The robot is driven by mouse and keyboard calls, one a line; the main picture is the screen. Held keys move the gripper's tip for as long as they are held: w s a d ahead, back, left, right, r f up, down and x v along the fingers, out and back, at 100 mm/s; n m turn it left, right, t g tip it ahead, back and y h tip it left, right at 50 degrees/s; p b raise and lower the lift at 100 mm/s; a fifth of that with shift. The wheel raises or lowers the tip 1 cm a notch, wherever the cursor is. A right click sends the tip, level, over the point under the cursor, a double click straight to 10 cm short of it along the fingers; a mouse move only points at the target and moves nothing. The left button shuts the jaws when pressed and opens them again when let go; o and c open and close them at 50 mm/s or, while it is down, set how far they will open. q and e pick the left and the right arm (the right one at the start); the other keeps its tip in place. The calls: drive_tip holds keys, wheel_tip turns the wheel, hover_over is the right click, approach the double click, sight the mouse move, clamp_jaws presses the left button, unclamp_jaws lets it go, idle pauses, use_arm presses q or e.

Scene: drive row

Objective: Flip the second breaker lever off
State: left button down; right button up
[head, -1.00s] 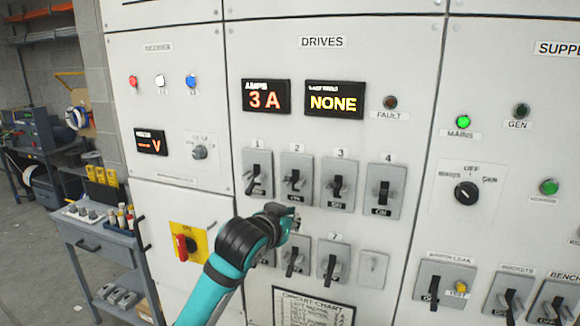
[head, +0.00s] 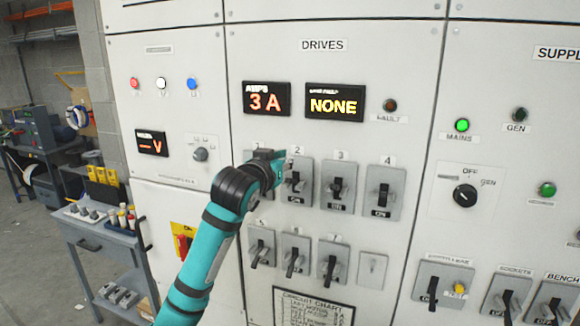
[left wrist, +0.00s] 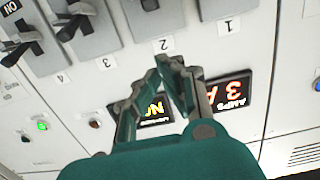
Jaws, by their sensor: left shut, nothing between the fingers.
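The second breaker (head: 298,196), under the label 2, is a grey plate in the upper row with a black lever (head: 295,182). The word ON shows below that lever. My left gripper (head: 283,160) is shut and empty, just above the second breaker's plate and beside its label. In the left wrist view, turned upside down, the shut fingertips (left wrist: 172,62) are near the label 2 (left wrist: 163,45). I cannot tell whether the fingers touch the panel. My right gripper is not in view.
Breakers 3 (head: 337,186) and 4 (head: 382,192) stand to the right, ON showing on both. Breaker 1 is mostly hidden behind my left arm. A lower breaker row (head: 296,254) and the amps display (head: 266,99) are close by. A workbench cart (head: 100,235) stands at left.

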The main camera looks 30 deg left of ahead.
use_arm(q)
drive_tip(key=p, duration=0.3)
hover_over(291, 182)
drive_tip(key=w, duration=0.2)
drive_tip(key=shift+s+a+f, duration=0.15)
drive_tip(key=shift+a+f, duration=0.1)
drive_tip(key=shift+f, duration=0.1)
drive_tip(key=shift+s+d+f+p, duration=0.1)
drive_tip(key=shift+s+f+p, duration=0.25)
drive_tip(key=shift+f, duration=0.25)
drive_tip(key=shift+s+d+f+p, duration=0.1)
drive_tip(key=shift+s+f+p, duration=0.15)
drive_tip(key=shift+f, duration=0.35)
drive_tip(key=shift+s+f, duration=0.4)
drive_tip(key=shift+f, duration=0.25)
drive_tip(key=shift+w, duration=0.1)
